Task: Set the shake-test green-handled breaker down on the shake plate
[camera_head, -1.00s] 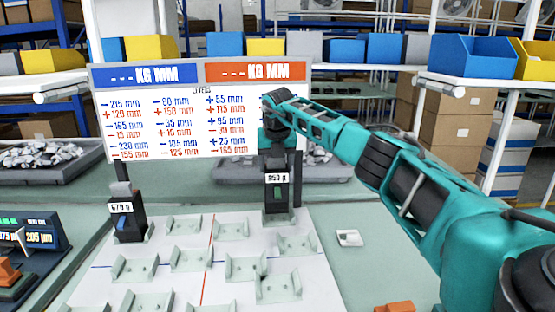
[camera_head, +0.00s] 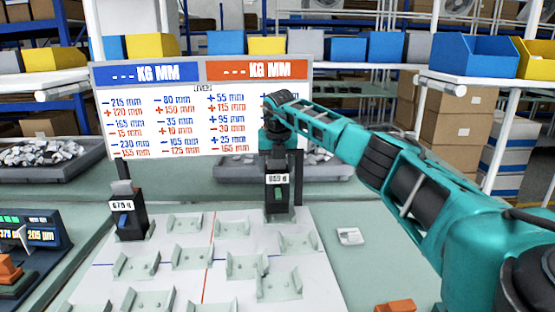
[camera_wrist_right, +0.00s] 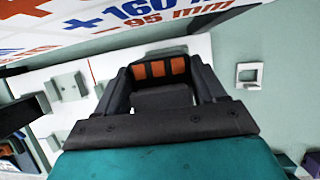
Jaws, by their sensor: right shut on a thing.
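A black breaker (camera_head: 277,196) with a small green handle and a white weight label stands upright at the back right of a white board (camera_head: 225,225) with pale cradles. My right gripper (camera_head: 277,153) is above it, pointing down and shut on its top. In the right wrist view, the right gripper (camera_wrist_right: 160,72) shows two dark fingers and orange pads, with a dark block between them. Whether the breaker's base touches a cradle I cannot tell. Which surface is the shake plate is not clear. My left gripper is out of view.
A blue-handled black breaker (camera_head: 126,214) stands at the board's back left. A display unit (camera_head: 32,230) and an orange-topped block (camera_head: 10,272) are at the far left. A number sign (camera_head: 200,110) stands behind. A small white square piece (camera_head: 348,236) lies on the green table right.

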